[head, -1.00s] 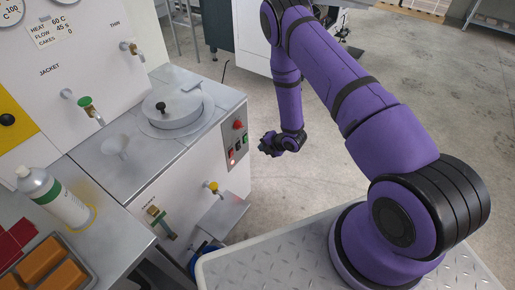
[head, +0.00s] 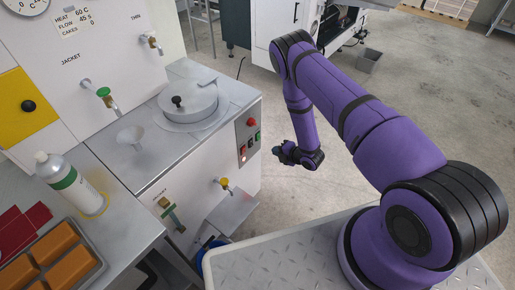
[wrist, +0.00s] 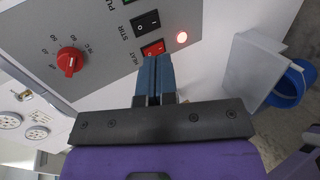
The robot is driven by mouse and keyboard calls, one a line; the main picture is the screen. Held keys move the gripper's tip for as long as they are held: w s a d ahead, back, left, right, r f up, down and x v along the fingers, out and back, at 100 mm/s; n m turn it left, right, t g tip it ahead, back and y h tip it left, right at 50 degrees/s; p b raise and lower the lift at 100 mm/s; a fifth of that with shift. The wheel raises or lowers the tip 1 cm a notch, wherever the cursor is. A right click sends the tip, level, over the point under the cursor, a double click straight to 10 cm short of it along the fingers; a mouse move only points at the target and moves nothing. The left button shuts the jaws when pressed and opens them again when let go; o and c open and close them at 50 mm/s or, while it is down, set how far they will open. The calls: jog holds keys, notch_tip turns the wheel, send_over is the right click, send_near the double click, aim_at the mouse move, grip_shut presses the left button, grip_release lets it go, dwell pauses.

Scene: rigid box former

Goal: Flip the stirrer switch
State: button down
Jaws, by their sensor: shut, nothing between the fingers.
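The grey control panel (head: 246,134) is on the white machine's right side. In the wrist view, a black rocker switch marked STIR (wrist: 146,22) sits beside a red rocker switch marked HEAT (wrist: 152,48). A round lamp (wrist: 182,38) glows next to the HEAT switch. My gripper (wrist: 152,60) is shut and empty. Its blue fingertips point at the panel and overlap the lower edge of the HEAT switch; I cannot tell whether they touch. The STIR switch is just beyond, fully visible. In the head view my gripper (head: 277,152) is right of the panel.
A red dial (wrist: 70,62) sticks out of the panel. A yellow-handled tap (head: 223,183) and a sloping metal chute (head: 232,209) are below it, with a blue bucket (wrist: 291,83) under the chute. The floor right of the machine is open.

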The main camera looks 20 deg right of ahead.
aim_at(251, 143)
jog(key=shift+s+d+f+t+y, duration=0.3)
jog(key=shift+s+f+t+y, duration=0.4)
jog(key=shift+s+f, duration=0.15)
jog(key=shift+s+d+f+t+y, duration=0.25)
jog(key=shift+s+f+t+y, duration=0.4)
jog(key=shift+f, duration=0.2)
jog(key=x, duration=1.4)
jog(key=shift+w, duration=0.2)
